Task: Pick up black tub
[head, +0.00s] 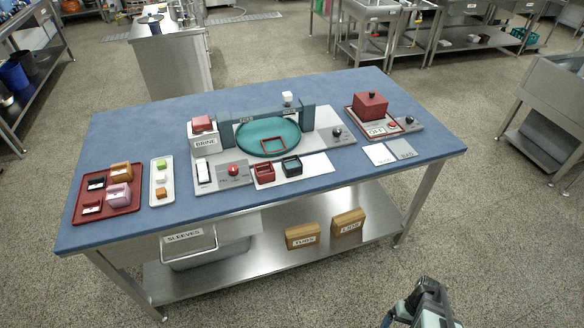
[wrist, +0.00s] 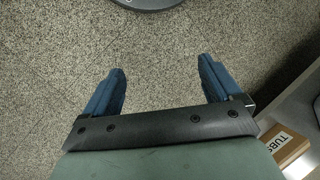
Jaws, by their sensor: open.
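In the head view a black open-topped tub (head: 291,166) stands on a white strip at the front of the machine, just right of a red tub (head: 264,173). A smaller black piece (head: 96,183) sits on the red tray (head: 107,211) at the left; I cannot tell if it is a tub. My gripper (head: 428,287) is in front of the table at the lower right, well away from both. In the wrist view my gripper (wrist: 160,75) is open and empty, its blue fingers wide apart over the floor.
The blue table (head: 330,203) carries a teal round dish (head: 255,135), a BRINE block (head: 204,140), a red box (head: 370,104) and a white tray (head: 162,196). A TUBS box (head: 302,236) and another box (head: 348,221) stand on the lower shelf. The TUBS box also shows in the wrist view (wrist: 287,145).

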